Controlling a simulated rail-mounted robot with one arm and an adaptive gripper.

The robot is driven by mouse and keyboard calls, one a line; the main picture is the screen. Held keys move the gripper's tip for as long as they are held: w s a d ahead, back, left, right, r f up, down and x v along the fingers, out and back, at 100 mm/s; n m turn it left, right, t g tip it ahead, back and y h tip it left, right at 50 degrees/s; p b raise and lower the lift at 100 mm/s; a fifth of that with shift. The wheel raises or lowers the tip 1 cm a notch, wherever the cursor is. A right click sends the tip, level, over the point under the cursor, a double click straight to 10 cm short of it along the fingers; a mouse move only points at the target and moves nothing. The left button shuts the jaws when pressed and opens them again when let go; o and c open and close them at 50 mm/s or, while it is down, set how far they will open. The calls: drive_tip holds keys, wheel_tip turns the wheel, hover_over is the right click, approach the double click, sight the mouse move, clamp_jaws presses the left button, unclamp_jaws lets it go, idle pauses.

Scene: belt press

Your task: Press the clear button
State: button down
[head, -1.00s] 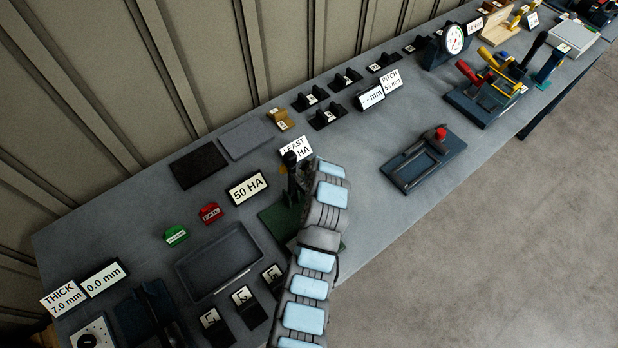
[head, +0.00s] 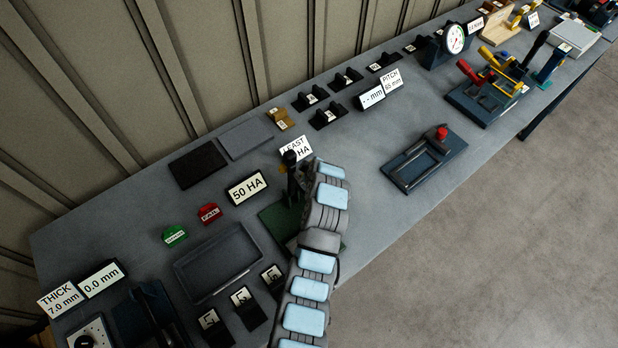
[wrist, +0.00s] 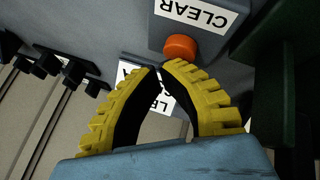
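The clear button is an orange round knob (wrist: 180,47) on a grey housing in the wrist view, beside a white label reading CLEAR (wrist: 198,10), which appears upside down. My gripper (wrist: 162,69) has yellow ribbed fingers with dark inner pads. The fingertips are together just below the button in the picture, with nothing seen between them. Whether they touch the button, I cannot tell.
A "50 HA" display (head: 247,187), a green block (head: 175,236), a red block (head: 210,213) and an empty tray (head: 219,262) lie left of my arm. A dark fixture with a red knob (head: 425,160) stands to the right. Bench surface between them is bare.

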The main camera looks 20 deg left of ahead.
drive_tip(key=shift+f+b, duration=0.35)
drive_tip(key=shift+f, duration=0.05)
idle(0.4)
idle(0.4)
drive_tip(key=shift+r, duration=0.8)
drive_tip(key=shift+r+p, duration=0.45)
drive_tip(key=shift+r, duration=2.1)
